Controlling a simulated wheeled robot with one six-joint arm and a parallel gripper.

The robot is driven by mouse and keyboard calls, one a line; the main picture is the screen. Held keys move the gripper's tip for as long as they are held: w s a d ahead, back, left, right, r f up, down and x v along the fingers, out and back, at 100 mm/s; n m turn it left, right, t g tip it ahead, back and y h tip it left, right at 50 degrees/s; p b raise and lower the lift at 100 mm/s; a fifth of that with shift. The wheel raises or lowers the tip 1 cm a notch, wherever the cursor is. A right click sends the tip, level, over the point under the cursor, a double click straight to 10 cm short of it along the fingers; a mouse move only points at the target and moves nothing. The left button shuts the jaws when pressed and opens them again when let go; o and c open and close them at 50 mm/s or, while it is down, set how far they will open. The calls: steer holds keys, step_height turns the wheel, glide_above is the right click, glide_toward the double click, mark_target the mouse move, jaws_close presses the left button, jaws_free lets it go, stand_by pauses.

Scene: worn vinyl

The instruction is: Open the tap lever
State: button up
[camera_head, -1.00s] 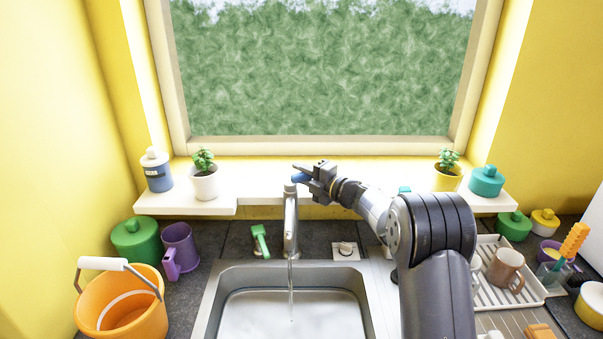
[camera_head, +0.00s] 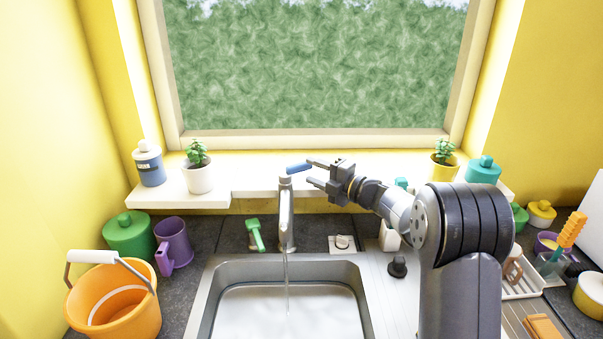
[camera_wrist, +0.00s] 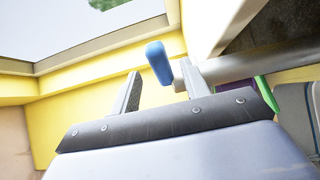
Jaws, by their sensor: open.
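The tap (camera_head: 286,215) stands behind the sink, with a thin stream of water falling from its spout. Its blue lever (camera_head: 299,168) sits on top and points to the right, tilted slightly up. My gripper (camera_head: 312,172) is open just to the right of the lever, with its fingers pointing left. In the wrist view the blue lever (camera_wrist: 159,62) shows beyond the two spread fingers (camera_wrist: 160,92), and nothing is held between them. I cannot tell whether a fingertip touches the lever.
The steel sink (camera_head: 213,290) is below the tap. A green brush (camera_head: 255,234) is left of the tap. Potted plants (camera_head: 199,178) and bottles stand on the window sill. An orange bucket (camera_head: 140,318) is at left, and a dish rack (camera_head: 527,291) is at right.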

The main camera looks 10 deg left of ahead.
steer(key=b+v, duration=0.1)
steer(key=v, duration=0.3)
steer(key=shift+s+d, duration=0.1)
steer(key=shift+d, duration=0.05)
